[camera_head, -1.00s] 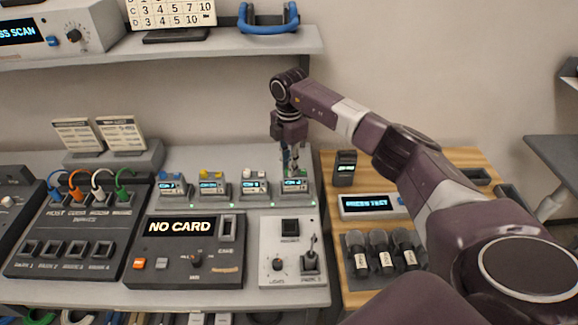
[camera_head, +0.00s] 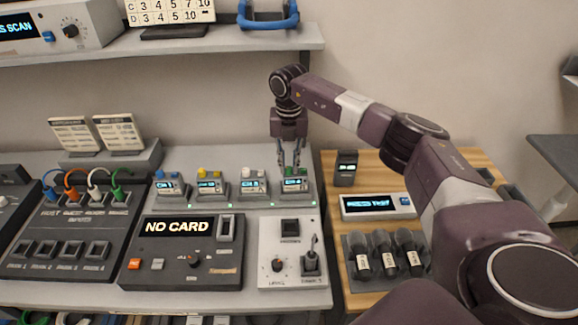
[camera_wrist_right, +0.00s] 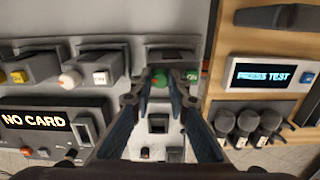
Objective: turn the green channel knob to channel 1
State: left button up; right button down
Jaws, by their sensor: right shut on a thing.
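The green channel knob (camera_wrist_right: 160,80) sits on top of the rightmost small receiver (camera_head: 295,186) in the row on the grey bench. In the head view my right gripper (camera_head: 292,166) points down from above onto this receiver. In the right wrist view my right gripper (camera_wrist_right: 160,78) has one fingertip on each side of the green knob and is shut on it. The fingertips partly cover the knob in the head view. The receiver's small display is lit, but its channel is too small to read surely. My left gripper is not in view.
Receivers with blue (camera_head: 160,174), yellow (camera_head: 203,173) and white (camera_head: 247,172) knobs stand close to the left. In front are a NO CARD console (camera_head: 188,262) and a panel with a lever (camera_head: 310,253). A PRESS TEST box (camera_head: 378,206) and microphones (camera_head: 383,248) are right.

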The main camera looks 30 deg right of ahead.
aim_at(289, 168)
jog(key=n+b, duration=0.1)
jog(key=n, duration=0.5)
jog(key=n+b, duration=0.1)
jog(key=n, duration=0.4)
jog(key=shift+n, duration=0.5)
jog(key=c, duration=1.8)
grip_release()
jog(key=shift+r, duration=0.3)
notch_tip(289, 168, up, 12)
jog(key=shift+f, duration=0.25)
